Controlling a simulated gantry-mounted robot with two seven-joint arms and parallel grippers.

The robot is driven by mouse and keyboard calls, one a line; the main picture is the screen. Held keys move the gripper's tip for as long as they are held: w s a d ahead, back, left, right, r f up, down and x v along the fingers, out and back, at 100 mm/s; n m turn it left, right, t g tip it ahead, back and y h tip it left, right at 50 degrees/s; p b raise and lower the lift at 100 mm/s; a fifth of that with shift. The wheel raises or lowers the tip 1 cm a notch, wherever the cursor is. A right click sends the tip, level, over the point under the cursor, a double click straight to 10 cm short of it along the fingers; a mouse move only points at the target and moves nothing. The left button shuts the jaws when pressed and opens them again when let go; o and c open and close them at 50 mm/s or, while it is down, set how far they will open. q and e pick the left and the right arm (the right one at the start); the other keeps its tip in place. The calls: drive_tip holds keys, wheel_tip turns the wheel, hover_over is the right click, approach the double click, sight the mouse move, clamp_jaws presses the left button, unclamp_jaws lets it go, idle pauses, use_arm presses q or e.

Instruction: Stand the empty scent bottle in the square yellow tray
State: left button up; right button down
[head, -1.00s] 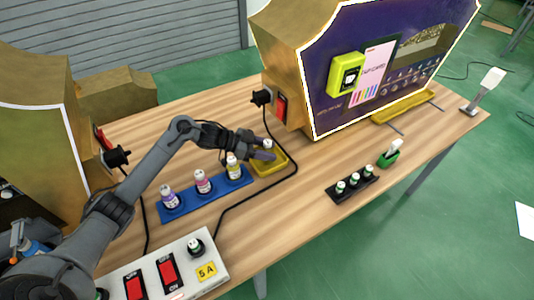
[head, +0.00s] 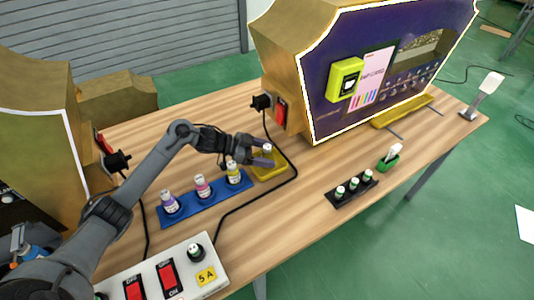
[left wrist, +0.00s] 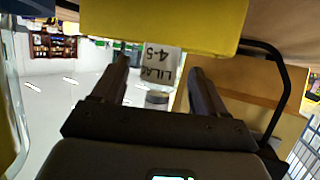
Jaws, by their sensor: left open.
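The scent bottle (head: 267,149) stands upright in the square yellow tray (head: 274,173), its pale cap showing between my fingers. In the left wrist view the picture is inverted; the bottle (left wrist: 154,66) carries a label reading "LILAC 4-5", and the tray's yellow wall (left wrist: 160,22) fills the top. My left gripper (head: 263,152) is open at the bottle, one finger on each side, with gaps visible in the left wrist view (left wrist: 158,72). The bottle's base is hidden by the tray wall. My right gripper is not in view.
A blue rack (head: 213,197) with purple, pink and yellow bottles stands just left of the tray. A black cable (head: 250,201) curves around the tray's right side. The purple vending machine (head: 325,115) stands behind. A black holder (head: 340,201) with small bottles is at the right.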

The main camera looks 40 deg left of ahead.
sight(263, 152)
use_arm(q)
drive_tip(key=p+v, duration=0.2)
drive_tip(key=v, duration=0.1)
drive_tip(key=shift+s+a+r, duration=0.1)
drive_tip(key=shift+a+r, duration=0.05)
drive_tip(key=shift+r, duration=0.15)
drive_tip(key=shift+p+v, duration=0.6)
drive_tip(key=shift+v, duration=0.2)
drive_tip(key=shift+f, duration=0.15)
